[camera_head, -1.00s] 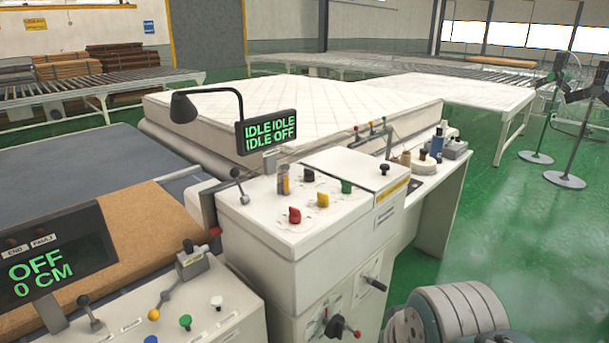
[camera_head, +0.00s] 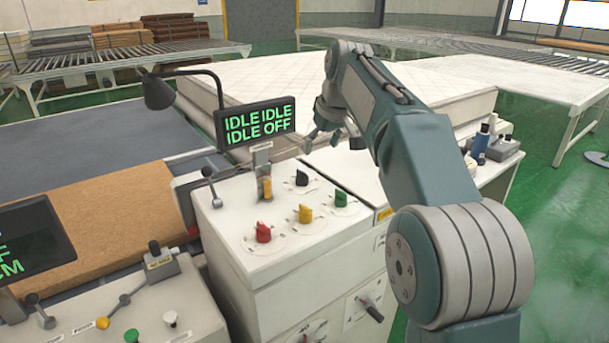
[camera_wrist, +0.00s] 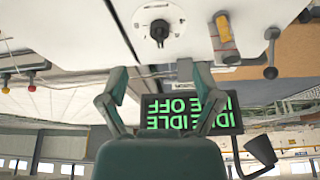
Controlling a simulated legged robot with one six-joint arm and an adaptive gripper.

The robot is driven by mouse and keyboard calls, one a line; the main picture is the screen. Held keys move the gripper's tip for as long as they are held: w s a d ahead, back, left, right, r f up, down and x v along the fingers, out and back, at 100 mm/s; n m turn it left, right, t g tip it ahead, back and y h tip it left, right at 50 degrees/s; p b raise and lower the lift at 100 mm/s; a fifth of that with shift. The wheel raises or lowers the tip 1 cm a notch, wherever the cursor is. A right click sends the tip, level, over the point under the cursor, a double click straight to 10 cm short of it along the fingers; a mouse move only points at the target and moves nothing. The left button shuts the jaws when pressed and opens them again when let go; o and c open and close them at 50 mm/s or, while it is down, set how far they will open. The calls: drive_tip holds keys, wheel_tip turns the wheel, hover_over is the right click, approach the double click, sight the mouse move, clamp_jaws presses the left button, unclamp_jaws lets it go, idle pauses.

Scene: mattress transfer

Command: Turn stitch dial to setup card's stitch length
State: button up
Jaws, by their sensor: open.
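A white cabinet (camera_head: 290,262) carries a red dial (camera_head: 263,232), a yellow dial (camera_head: 304,213), a green dial (camera_head: 341,198) and a black dial (camera_head: 302,178) on its top. Their labels are too small to read, so I cannot tell which is the stitch dial. My gripper (camera_head: 333,140) is open and empty above the cabinet's far side, behind the black dial. In the wrist view my gripper (camera_wrist: 162,78) has its fingers spread, apart from a black dial (camera_wrist: 159,31) on a round white scale. I cannot make out a setup card.
A display (camera_head: 256,123) reads IDLE IDLE, IDLE OFF behind the dials, close to my gripper. An orange lever (camera_head: 266,188) and a lamp (camera_head: 158,92) stand nearby. A control desk (camera_head: 190,295) is at lower left. A mattress (camera_head: 270,80) lies behind.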

sight(305, 173)
drive_tip(key=shift+n, duration=0.4)
drive_tip(key=x, duration=0.4)
drive_tip(key=w+x, duration=0.1)
drive_tip(key=x, duration=0.3)
drive_tip(key=w+a+r+x, duration=0.1)
drive_tip(key=x, duration=0.3)
drive_tip(key=shift+a+f, duration=0.15)
drive_tip(key=shift+w+f, duration=0.2)
drive_tip(key=shift+f, duration=0.25)
drive_tip(key=shift+c, duration=0.3)
drive_tip(key=c, duration=1.1)
